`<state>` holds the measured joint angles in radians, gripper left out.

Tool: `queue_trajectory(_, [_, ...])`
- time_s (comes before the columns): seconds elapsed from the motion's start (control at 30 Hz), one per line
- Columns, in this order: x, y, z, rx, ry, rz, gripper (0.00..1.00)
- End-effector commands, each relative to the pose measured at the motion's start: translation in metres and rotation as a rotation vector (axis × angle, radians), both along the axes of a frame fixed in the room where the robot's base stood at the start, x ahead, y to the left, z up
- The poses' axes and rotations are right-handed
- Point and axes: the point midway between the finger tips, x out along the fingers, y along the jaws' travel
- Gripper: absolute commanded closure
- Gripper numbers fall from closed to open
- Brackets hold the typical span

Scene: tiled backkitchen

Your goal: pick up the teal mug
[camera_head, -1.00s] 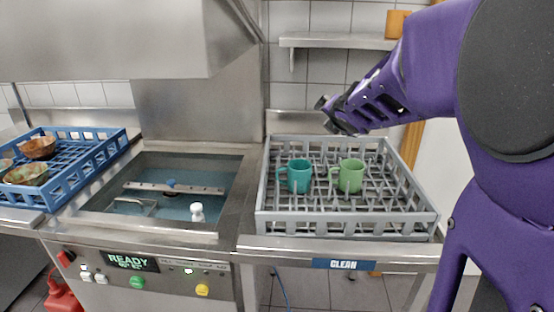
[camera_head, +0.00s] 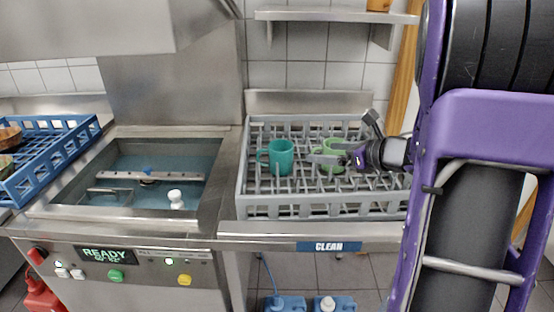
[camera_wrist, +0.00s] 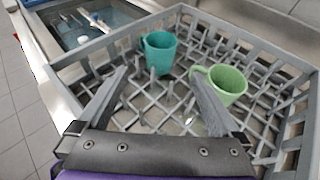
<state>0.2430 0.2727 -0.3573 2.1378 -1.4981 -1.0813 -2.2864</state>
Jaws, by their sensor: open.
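The teal mug (camera_head: 281,157) stands upright in the left part of the grey rack (camera_head: 300,211), its handle to the left. In the wrist view the teal mug (camera_wrist: 160,54) is beyond my fingertips, near the middle top. A light green mug (camera_head: 333,152) is to its right, partly hidden by my gripper in the head view; in the wrist view the green mug (camera_wrist: 227,86) is close beside my right finger. My gripper (camera_wrist: 162,82) is open and empty, low over the rack. It also shows in the head view (camera_head: 318,160), right of the teal mug.
The rack has raised walls and upright pegs. A steel dishwasher basin (camera_head: 120,210) lies to the left, and a blue crate (camera_head: 52,165) with brown bowls is at far left. A wall shelf (camera_head: 330,16) is above the rack.

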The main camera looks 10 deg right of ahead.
Motion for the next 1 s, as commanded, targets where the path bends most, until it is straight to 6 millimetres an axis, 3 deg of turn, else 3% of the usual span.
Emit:
queue_trajectory(0.5, [0.078, 0.051, -0.039, 0.000, 0.001, 0.003, 0.00])
queue_trajectory(0.83, [0.100, 0.064, -0.049, 0.000, 0.001, 0.001, 0.00])
queue_trajectory(1.0, [0.121, 0.076, -0.059, 0.000, 0.002, 0.002, 0.00])
